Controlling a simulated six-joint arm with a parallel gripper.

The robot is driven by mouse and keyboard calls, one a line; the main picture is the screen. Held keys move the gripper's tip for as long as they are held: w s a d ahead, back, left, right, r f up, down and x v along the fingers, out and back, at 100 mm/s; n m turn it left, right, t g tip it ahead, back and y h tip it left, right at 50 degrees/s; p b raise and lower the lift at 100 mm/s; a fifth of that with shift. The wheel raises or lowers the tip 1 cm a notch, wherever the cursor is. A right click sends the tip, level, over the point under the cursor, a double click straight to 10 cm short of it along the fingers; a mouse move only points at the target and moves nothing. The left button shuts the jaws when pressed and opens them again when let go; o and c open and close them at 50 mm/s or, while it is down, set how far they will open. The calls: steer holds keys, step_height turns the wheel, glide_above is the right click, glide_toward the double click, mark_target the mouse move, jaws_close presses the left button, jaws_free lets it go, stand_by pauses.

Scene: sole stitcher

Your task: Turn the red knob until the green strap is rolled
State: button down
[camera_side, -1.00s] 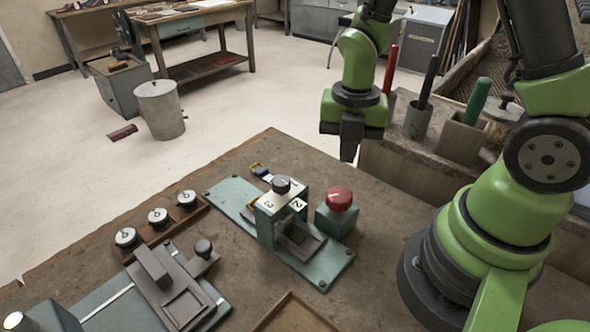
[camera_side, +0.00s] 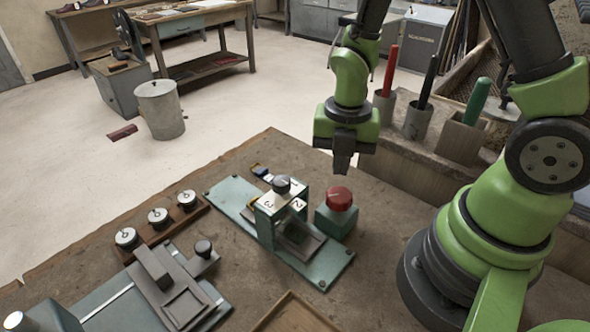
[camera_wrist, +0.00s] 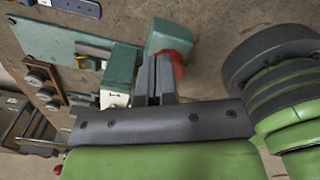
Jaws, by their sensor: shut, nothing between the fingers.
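The red knob (camera_side: 339,198) sits on top of a teal block at the right of the teal stitcher plate (camera_side: 318,272). In the wrist view the red knob (camera_wrist: 176,62) shows partly behind my fingers. My gripper (camera_side: 342,166) is shut and empty, pointing down a little above the knob, apart from it. It also shows in the wrist view (camera_wrist: 156,62). The green strap cannot be made out clearly now; the dark tray (camera_side: 302,248) under the teal stand (camera_side: 268,215) shows no clear green patch.
Three dials (camera_side: 157,217) stand in a wooden rack at the left. A grey slide fixture (camera_side: 165,285) lies at the front left. Cups with red, black and green handles (camera_side: 474,100) stand on a ledge behind my arm. The bench right of the knob is clear.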

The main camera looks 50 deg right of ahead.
steer(key=shift+f, duration=1.4)
steer(key=shift+s+d, duration=0.25)
steer(key=shift+s, duration=0.15)
steer(key=shift+w+d, duration=0.1)
steer(key=shift+d, duration=0.05)
steer(key=shift+w+d, duration=0.1)
steer(key=shift+d+r, duration=0.1)
steer(key=shift+r, duration=2.9)
